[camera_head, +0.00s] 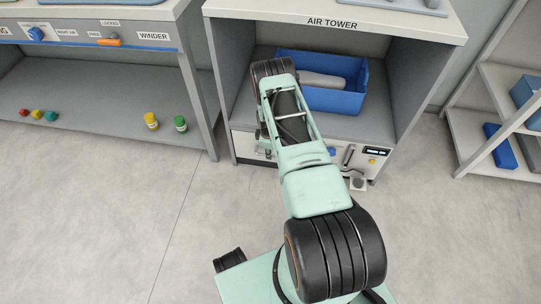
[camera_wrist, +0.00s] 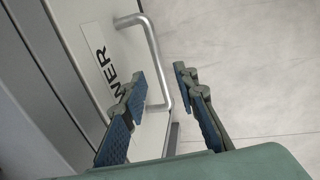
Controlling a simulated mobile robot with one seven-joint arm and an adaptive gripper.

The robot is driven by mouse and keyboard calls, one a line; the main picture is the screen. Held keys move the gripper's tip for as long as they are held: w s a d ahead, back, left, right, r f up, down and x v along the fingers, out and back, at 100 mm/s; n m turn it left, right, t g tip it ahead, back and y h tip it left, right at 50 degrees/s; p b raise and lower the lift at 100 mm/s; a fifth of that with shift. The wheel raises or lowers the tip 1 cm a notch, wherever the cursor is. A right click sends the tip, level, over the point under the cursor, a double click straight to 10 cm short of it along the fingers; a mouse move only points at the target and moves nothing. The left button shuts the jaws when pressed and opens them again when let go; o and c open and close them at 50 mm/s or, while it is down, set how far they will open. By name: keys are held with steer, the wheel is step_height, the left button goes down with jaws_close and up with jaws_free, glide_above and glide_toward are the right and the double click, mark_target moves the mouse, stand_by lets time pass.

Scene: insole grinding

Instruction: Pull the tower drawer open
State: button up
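The tower drawer's pale front (camera_wrist: 88,10) shows in the wrist view, with a partly hidden label (camera_wrist: 99,58) ending in "WER". A silver bar handle (camera_wrist: 155,48) stands out from it. My gripper (camera_wrist: 159,79) is open, with one fingertip on each side of the handle bar. I cannot tell whether either finger touches it. In the head view the air tower (camera_head: 333,23) is at the top centre. My arm reaches down in front of its lower left front panel (camera_head: 242,146) and hides much of it, and the gripper is hard to make out there.
A blue bin (camera_head: 362,92) with a grey object sits on the tower's shelf. A small display (camera_head: 376,151) and a lever are on the panel's right. The winder bench (camera_head: 153,36) stands left, a shelf rack (camera_head: 500,120) right. The floor in front is clear.

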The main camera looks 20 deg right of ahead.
steer(key=shift+w+d+f+b, duration=0.1)
steer(key=shift+w+f+b, duration=0.1)
steer(key=shift+f, duration=0.5)
steer(key=shift+w+d+f+b, duration=0.1)
steer(key=shift+f+b, duration=0.05)
steer(key=shift+f, duration=0.55)
steer(key=shift+c, duration=0.4)
jaws_close()
